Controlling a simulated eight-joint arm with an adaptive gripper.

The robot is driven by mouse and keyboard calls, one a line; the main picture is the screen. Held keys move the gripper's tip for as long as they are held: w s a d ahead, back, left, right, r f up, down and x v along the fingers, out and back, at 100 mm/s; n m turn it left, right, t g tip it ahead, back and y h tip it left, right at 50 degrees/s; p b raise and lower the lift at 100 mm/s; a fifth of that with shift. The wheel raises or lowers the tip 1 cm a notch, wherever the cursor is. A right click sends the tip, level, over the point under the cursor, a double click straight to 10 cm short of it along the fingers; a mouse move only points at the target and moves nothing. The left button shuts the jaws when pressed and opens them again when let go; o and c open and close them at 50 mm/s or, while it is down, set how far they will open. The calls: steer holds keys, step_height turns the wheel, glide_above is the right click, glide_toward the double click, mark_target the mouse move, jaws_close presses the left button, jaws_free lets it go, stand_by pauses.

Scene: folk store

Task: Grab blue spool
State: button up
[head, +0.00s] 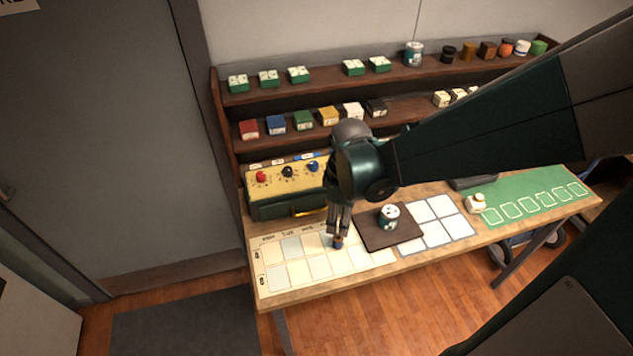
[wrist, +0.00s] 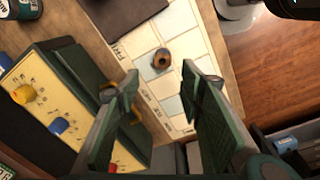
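A small spool (head: 338,243) with a brown top and a bluish side stands on the white grid card (head: 299,273) on the bench. In the wrist view the spool (wrist: 162,60) shows its round brown end with a dark centre hole. My gripper (head: 340,229) points down just above it in the head view. In the wrist view my gripper (wrist: 160,72) is open, and the spool lies between and just beyond the two fingertips. I see no finger touching it. The spool's side is mostly hidden by the fingers in the head view.
A yellow-faced box with knobs (head: 287,182) stands behind the card, close to my gripper. A brown board (head: 408,238) with a white-and-green tin (head: 389,216) lies to the right. Shelves (head: 330,84) with small boxes rise behind.

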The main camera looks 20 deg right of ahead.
mark_target(338, 242)
steer(key=shift+f+n+g, duration=0.3)
steer(key=shift+f+n, duration=0.4)
steer(key=shift+f, duration=0.55)
steer(key=shift+w+f, duration=0.1)
steer(key=shift+f, duration=0.05)
steer(key=shift+f, duration=1.15)
steer(key=shift+d+f+b, duration=0.1)
steer(key=shift+f+b, duration=0.6)
steer(key=shift+f, duration=1.9)
steer(key=c, duration=0.8)
